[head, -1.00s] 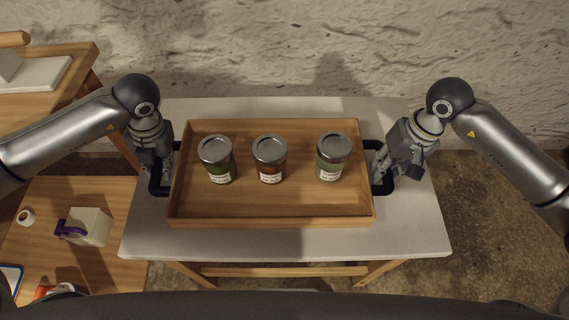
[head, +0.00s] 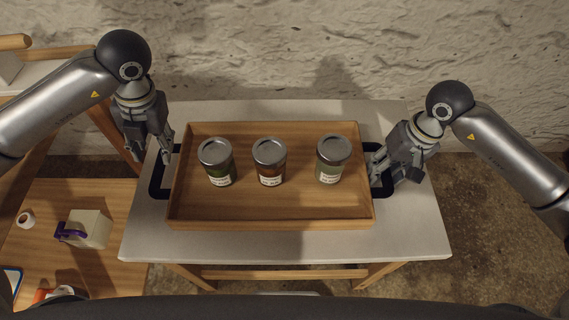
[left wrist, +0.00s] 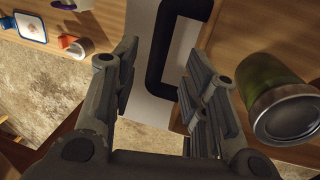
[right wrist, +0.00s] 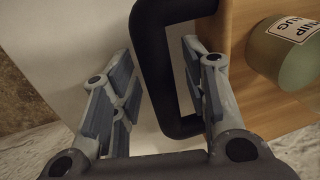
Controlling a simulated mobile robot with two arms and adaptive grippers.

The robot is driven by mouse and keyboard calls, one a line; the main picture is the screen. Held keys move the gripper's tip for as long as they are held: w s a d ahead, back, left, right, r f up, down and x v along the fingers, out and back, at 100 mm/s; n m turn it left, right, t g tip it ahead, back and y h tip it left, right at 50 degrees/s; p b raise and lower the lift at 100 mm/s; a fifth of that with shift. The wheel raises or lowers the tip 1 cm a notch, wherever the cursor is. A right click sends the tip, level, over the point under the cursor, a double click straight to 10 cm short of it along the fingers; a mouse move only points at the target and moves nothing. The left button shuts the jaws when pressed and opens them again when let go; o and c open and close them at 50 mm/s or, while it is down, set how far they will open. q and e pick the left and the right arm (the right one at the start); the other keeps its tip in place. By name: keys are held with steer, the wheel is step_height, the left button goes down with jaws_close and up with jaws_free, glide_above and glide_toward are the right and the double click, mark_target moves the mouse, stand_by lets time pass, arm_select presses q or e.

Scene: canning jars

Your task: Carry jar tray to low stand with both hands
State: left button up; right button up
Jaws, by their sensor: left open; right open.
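The wooden jar tray (head: 270,223) rests on a white-topped table, with three lidded jars standing upright in it: left jar (head: 216,160), middle jar (head: 269,160) and right jar (head: 333,158). Black handles stick out at its left end (head: 155,182) and right end (head: 385,191). My left gripper (head: 153,160) is open above the left handle; in the left wrist view the handle (left wrist: 158,62) shows beyond and between the spread fingers. My right gripper (head: 377,174) is open at the right handle; in the right wrist view the handle bar (right wrist: 153,60) shows between its fingers.
A lower wooden table (head: 50,215) stands at the left, holding a box with a purple part (head: 88,229), a white roll (head: 26,218) and other small items. The white tabletop (head: 285,243) is bare around the tray. A rough wall (head: 300,50) stands behind.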

steer(key=shift+r, duration=0.25)
arm_select(q)
steer(key=r, duration=0.3)
steer(key=shift+d+r, duration=0.2)
steer(key=shift+d, duration=0.1)
arm_select(e)
step_height(320, 180, up, 11)
steer(key=d, duration=0.2)
steer(key=shift+d+r, duration=0.15)
steer(key=shift+d, duration=0.05)
arm_select(q)
steer(key=shift+r, duration=0.1)
arm_select(e)
steer(key=shift+r, duration=0.1)
